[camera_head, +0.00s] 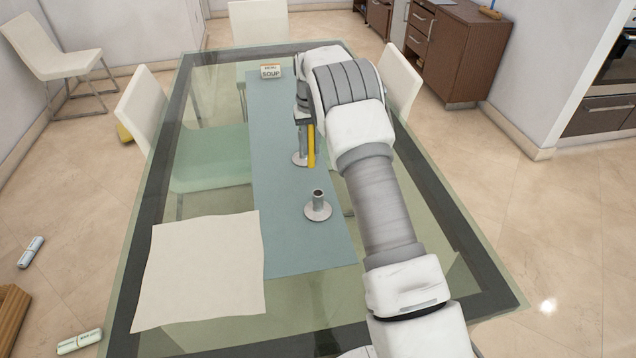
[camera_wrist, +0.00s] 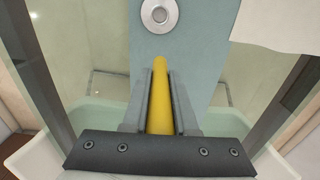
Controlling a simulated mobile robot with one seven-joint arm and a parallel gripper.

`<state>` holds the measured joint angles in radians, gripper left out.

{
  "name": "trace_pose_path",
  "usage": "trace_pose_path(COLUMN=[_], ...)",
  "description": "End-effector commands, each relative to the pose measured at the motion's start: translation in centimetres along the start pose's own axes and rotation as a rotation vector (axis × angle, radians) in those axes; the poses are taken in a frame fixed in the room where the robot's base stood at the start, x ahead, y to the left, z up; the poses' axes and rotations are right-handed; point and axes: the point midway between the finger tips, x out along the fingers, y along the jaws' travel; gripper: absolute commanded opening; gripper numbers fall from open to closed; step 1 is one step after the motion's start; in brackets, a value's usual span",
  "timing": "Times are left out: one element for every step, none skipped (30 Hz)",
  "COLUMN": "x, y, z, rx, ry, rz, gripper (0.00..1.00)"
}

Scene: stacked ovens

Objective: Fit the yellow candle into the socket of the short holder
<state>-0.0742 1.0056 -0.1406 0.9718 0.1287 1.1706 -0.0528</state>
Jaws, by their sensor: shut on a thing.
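The yellow candle (camera_head: 311,148) hangs upright from my gripper (camera_head: 307,122) above the table runner. In the wrist view the candle (camera_wrist: 160,98) lies between the two dark fingers of my gripper (camera_wrist: 160,76), which are shut on it. The short holder (camera_head: 318,208), a grey round base with a short tube and dark open socket, stands on the runner nearer to me than the candle. It also shows at the top of the wrist view (camera_wrist: 159,14), apart from the candle's tip. The socket looks empty.
A soup box (camera_head: 271,72) is at the runner's far end. A cream sheet (camera_head: 203,268) lies on the glass table (camera_head: 170,342) at front left. White chairs surround the table.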

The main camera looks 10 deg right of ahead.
Motion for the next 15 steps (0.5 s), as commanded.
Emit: trace_pose_path(x=[0.3,0.5,0.8,0.9,1.1,1.4,1.7,1.9,2.1,2.4,2.6,2.9,3.1,3.3,3.5], y=[0.0,0.1,0.1,0.2,0.2,0.2,0.3,0.3,0.4,0.4,0.5,0.5,0.5,0.6,0.6], z=[0.6,0.9,1.4,1.7,2.0,2.5,2.9,3.3,3.8,4.1,4.5,5.0,5.2,5.5,5.8], rx=[0.001,0.001,0.001,0.001,0.001,0.0,0.0,0.0,0.001,0.001,0.001,0.001,0.001,0.001,0.0], ry=[-0.002,-0.002,-0.002,-0.003,-0.002,-0.003,-0.003,-0.003,-0.002,-0.003,-0.002,-0.003,-0.001,-0.003,-0.001], rz=[0.0,0.0,0.0,0.0,0.0,0.0,-0.001,-0.001,-0.001,-0.001,0.0,-0.001,-0.001,-0.001,0.0], gripper=[0.0,0.0,0.0,0.0,0.0,0.0,0.0,0.0,0.0,0.0,0.0,0.0,0.0,0.0,0.0])
